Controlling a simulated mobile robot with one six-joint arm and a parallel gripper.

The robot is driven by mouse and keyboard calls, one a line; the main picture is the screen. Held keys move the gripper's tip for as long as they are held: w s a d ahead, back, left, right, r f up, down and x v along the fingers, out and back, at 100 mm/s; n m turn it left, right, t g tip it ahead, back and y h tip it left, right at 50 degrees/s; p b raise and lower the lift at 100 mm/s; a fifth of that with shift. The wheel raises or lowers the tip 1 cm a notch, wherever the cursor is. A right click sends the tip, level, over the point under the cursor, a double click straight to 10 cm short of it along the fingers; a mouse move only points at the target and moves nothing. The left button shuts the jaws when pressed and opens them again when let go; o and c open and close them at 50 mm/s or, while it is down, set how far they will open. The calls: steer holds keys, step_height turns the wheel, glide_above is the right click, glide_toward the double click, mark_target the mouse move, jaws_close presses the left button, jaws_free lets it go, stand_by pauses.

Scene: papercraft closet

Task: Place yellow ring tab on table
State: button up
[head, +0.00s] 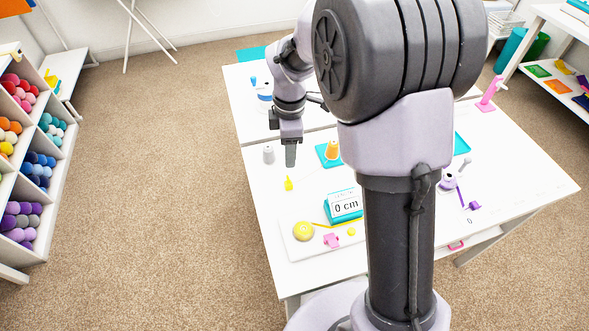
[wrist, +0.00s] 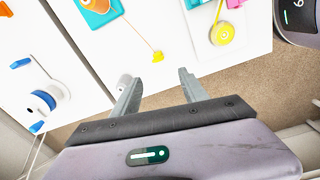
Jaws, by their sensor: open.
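The small yellow ring tab (head: 289,184) is on the white table (head: 262,200), toward its left edge in the head view. In the wrist view the yellow ring tab (wrist: 157,56) is at the end of a thin string from an orange spool (wrist: 93,3) on a teal base. The orange spool (head: 332,150) also shows in the head view. My gripper (wrist: 158,80) is open and empty, its fingertips apart from the tab. In the head view my gripper (head: 290,158) points down, beyond the tab. Whether the tab lies flat is too small to tell.
A grey-white cylinder (head: 268,154) stands near my gripper and shows beside the left finger in the wrist view (wrist: 124,82). A teal "0 cm" display (head: 346,205) and a yellow disc (head: 303,231) are nearer the front. Table around the tab is clear.

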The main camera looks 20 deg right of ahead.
steer(key=s+a+r+m+t, duration=0.2)
steer(key=s+r+m, duration=0.65)
steer(key=r, duration=0.25)
steer(key=s+a+r+m+t+y, duration=0.1)
steer(key=s+r+m, duration=0.1)
steer(key=s+m, duration=0.4)
steer(key=s+a+r+m+t, duration=0.1)
steer(key=s+m+t, duration=0.1)
steer(key=s+m, duration=0.4)
steer(key=s, duration=0.3)
steer(key=shift+s+r+y, duration=0.3)
steer(key=shift+r+y, duration=0.05)
steer(key=shift+y, duration=0.05)
